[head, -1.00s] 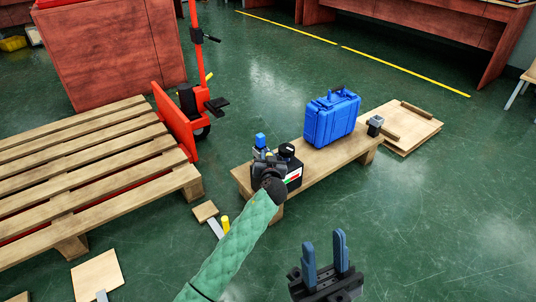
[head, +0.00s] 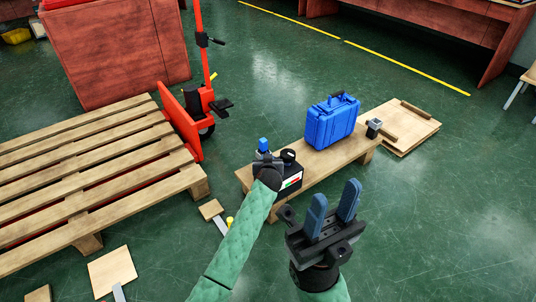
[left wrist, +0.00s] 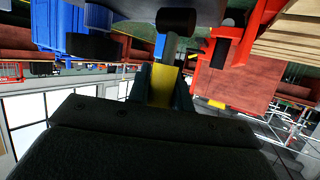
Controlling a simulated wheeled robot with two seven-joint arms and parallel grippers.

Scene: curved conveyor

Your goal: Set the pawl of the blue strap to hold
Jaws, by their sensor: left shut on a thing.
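My left gripper (head: 266,166) is at the near left end of the low wooden bench, beside a black box (head: 291,180) with a red, white and green label. A small blue-topped part (head: 263,144) stands just behind it. In the left wrist view my left gripper (left wrist: 165,88) is shut on a yellow piece (left wrist: 162,84), with a grey stem and black cylinder (left wrist: 177,20) beyond it. My forearm and hand hide much of this spot. I cannot make out the blue strap or its pawl. My right gripper (head: 335,195) is open and empty, in front of the bench.
A blue case (head: 332,122) stands on the wooden bench (head: 322,164), with a small grey-and-black block (head: 374,127) at its right end. A slatted pallet (head: 90,175) and red pallet truck (head: 183,120) are at the left. Boards (head: 408,132) lie at the right. Green floor is clear at the lower right.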

